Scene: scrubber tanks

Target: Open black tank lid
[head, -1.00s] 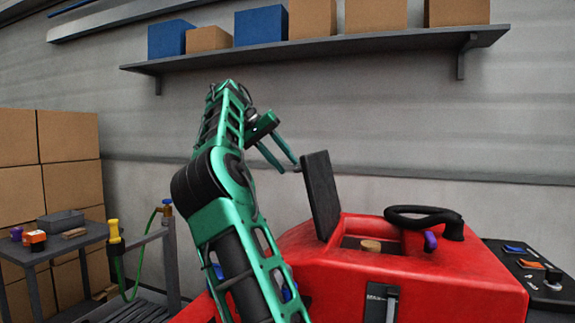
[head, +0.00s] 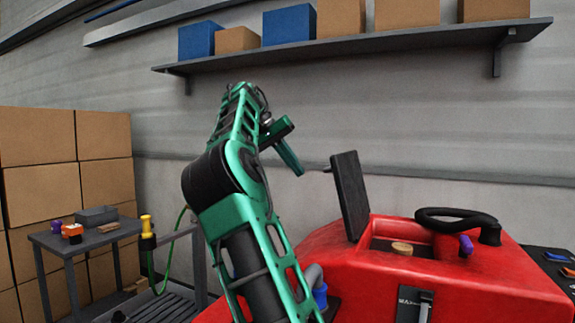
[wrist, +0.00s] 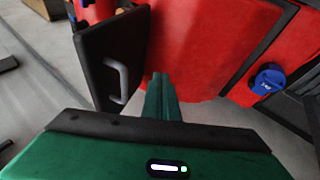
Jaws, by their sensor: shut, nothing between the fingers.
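The black tank lid (head: 350,195) stands upright, tilted slightly back, at the left edge of the opening in the red machine (head: 330,240). In the wrist view the lid (wrist: 100,65) shows its grey handle (wrist: 120,82), just left of my fingers. My gripper (head: 298,170) is shut and empty, left of the lid, with a visible gap to it in the head view. In the wrist view the fingertips (wrist: 160,78) are together and not around the handle. Inside the opening a tan round cap (head: 402,248) shows.
A black hose (head: 455,215) with a purple part curves over the machine, right of the opening. A blue cap (wrist: 268,80) is at the right in the wrist view. A shelf (head: 370,45) with boxes hangs above. A cart (head: 75,240) and stacked boxes (head: 40,140) stand left.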

